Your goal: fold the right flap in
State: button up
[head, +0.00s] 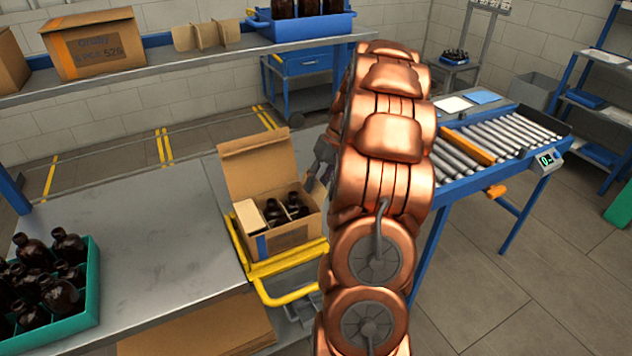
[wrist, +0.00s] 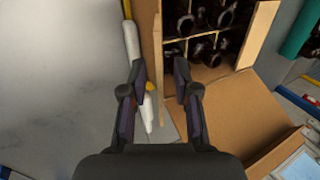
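An open cardboard box (head: 290,237) holds several dark amber bottles (head: 291,207) between dividers. Its tall back flap (head: 263,162) stands up, and a light panel (head: 250,222) covers the left part of the opening. In the wrist view the box (wrist: 217,73) is at top right, with a large flap (wrist: 245,115) spread below it. A narrow upright cardboard strip (wrist: 151,45), seemingly the right flap edge-on, runs between my fingertips. My gripper (wrist: 160,68) is open; contact with the strip cannot be told. In the head view my gripper (head: 322,160) is at the box's right side, partly hidden by my arm.
The box sits on a yellow stand (head: 284,262) beside a grey metal table (head: 130,240). A teal crate of bottles (head: 92,290) stands at front left. A roller conveyor (head: 495,140) is at right. A shelf (head: 180,68) with cartons is behind.

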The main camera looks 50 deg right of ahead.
jog(key=shift+c, duration=0.3)
grip_shut()
jog(key=shift+a+f, duration=0.1)
dwell(0.4)
